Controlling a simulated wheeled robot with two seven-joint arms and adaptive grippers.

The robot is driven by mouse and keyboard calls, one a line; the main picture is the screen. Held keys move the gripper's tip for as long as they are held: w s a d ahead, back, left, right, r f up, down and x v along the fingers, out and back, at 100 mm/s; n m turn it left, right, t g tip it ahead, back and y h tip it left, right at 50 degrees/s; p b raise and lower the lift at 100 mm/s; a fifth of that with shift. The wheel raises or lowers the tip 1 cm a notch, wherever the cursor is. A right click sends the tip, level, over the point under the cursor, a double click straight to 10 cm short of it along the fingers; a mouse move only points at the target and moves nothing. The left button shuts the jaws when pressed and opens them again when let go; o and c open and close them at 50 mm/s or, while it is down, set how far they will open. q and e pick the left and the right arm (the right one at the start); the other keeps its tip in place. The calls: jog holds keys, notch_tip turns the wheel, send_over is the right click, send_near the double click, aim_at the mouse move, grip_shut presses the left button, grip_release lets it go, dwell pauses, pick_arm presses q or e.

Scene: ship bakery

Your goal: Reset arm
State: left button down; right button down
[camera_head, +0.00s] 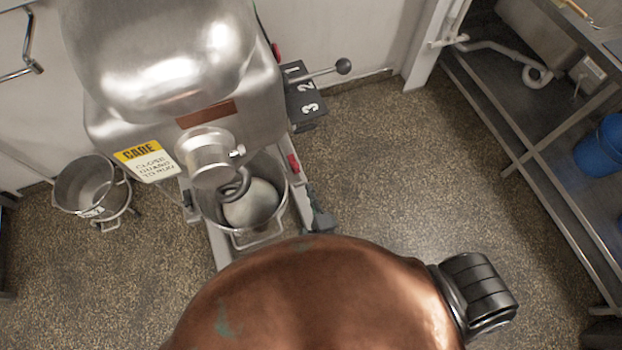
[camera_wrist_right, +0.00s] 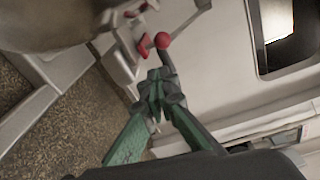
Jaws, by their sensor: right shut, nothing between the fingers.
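My right gripper (camera_wrist_right: 158,88) shows in the wrist view with its green fingers brought together and nothing between them. Its tips point toward a red knob (camera_wrist_right: 162,40) on a lever; I cannot tell the gap. In the head view a small dark green part of the right gripper (camera_head: 321,219) shows beside the mixer's base, mostly hidden by my own brown arm. My left gripper is in neither view.
A steel mixer (camera_head: 180,100) stands ahead, with dough (camera_head: 252,205) in its bowl (camera_head: 283,186) and a lever box (camera_head: 303,100) at its side. A spare bowl (camera_head: 92,185) stands left. A steel rack (camera_head: 540,165) with a blue bucket (camera_head: 600,148) is right. Floor between is clear.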

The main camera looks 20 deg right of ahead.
jog(key=shift+s+a+r, duration=0.1)
jog(key=shift+s+a, duration=0.2)
jog(key=shift+s, duration=0.25)
jog(key=s+d+f+n+g+y, duration=0.1)
jog(key=s+d+f+n+g, duration=0.15)
jog(key=s+f+n, duration=0.4)
jog(key=s+d+f+n+g+y+p, duration=0.1)
jog(key=s+d+f+n+g, duration=0.15)
jog(key=s+f, duration=0.7)
jog(key=s+d+f+n+g+y, duration=0.15)
jog(key=s+f+n+g, duration=0.3)
jog(key=f, duration=0.75)
jog(key=s+d+f+n+g+h, duration=0.1)
jog(key=s+d+f+n+g, duration=0.1)
jog(key=s, duration=0.7)
jog(key=s+d+f+n+g+h, duration=0.1)
jog(key=s+d+f+n+g, duration=0.2)
jog(key=s+d, duration=0.3)
jog(key=s+d+f+n+g+h+p, duration=0.1)
jog(key=s+d+f+n+g, duration=0.1)
jog(key=s, duration=1)
notch_tip(320, 180, down, 3)
jog(key=d+n, duration=0.1)
jog(key=d, duration=0.1)
jog(key=shift+s+d, duration=0.4)
